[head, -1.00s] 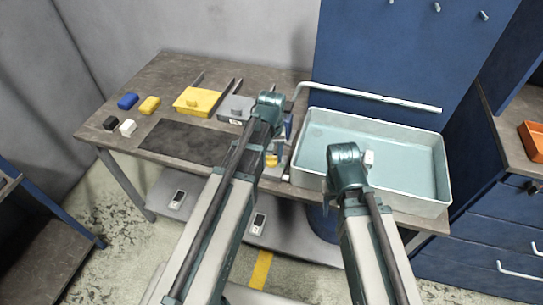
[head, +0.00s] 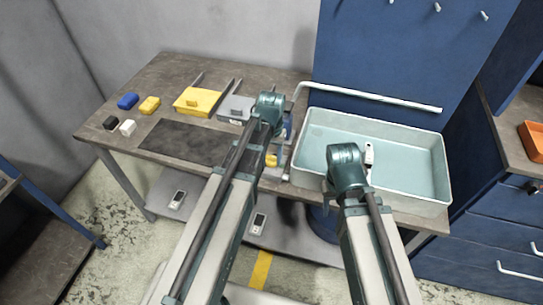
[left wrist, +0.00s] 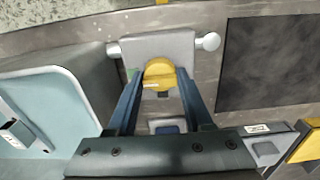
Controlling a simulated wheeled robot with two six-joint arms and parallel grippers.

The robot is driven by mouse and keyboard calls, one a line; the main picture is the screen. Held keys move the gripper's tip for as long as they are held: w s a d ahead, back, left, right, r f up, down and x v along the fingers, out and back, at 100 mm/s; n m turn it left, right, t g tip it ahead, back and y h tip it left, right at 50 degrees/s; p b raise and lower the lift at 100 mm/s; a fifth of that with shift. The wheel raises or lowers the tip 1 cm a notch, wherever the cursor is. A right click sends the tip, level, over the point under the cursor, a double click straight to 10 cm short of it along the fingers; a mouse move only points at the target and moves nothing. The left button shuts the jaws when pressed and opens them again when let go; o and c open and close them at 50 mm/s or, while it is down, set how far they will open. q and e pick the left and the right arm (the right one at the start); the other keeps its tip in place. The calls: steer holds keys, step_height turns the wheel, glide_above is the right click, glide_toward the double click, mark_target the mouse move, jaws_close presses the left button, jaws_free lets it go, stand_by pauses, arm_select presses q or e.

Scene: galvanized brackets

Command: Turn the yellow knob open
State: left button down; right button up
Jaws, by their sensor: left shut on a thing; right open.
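The yellow knob (left wrist: 160,74) sits on a grey valve body (left wrist: 155,46) with a stub on each side. In the left wrist view, the two fingers of my left gripper (left wrist: 161,88) are around the knob, shut on it. In the head view the knob (head: 271,160) shows small, just below my left wrist at the table's front edge; the arm hides most of the valve. My right arm reaches over the pale blue basin. A white part of my right gripper (head: 369,155) shows beyond its wrist; its fingertips are hidden.
The basin (head: 425,145) stands right of the valve. A dark mat (head: 185,142), a yellow box (head: 197,101), a grey box (head: 233,109) and small blue, yellow, black and white blocks are on the table to the left. A white pipe (head: 370,96) runs behind the basin.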

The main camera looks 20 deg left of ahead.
mark_target(272, 157)
arm_select(q)
steer(key=shift+c, duration=1.5)
jaws_free()
steer(key=shift+r, duration=0.1)
step_height(272, 157, up, 14)
steer(key=p, duration=1.4)
steer(key=shift+f, duration=0.2)
steer(key=shift+f, duration=0.1)
steer(key=s+d+f+m+y+b, duration=0.1)
steer(key=s+d+f+m+b, duration=0.2)
steer(key=s+d, duration=0.7)
steer(key=s+f+b, duration=0.2)
steer(key=s+b, duration=0.1)
steer(key=s, duration=0.1)
steer(key=shift+s+d+f, duration=0.15)
steer(key=shift+d+f, duration=0.05)
steer(key=shift+f, duration=0.2)
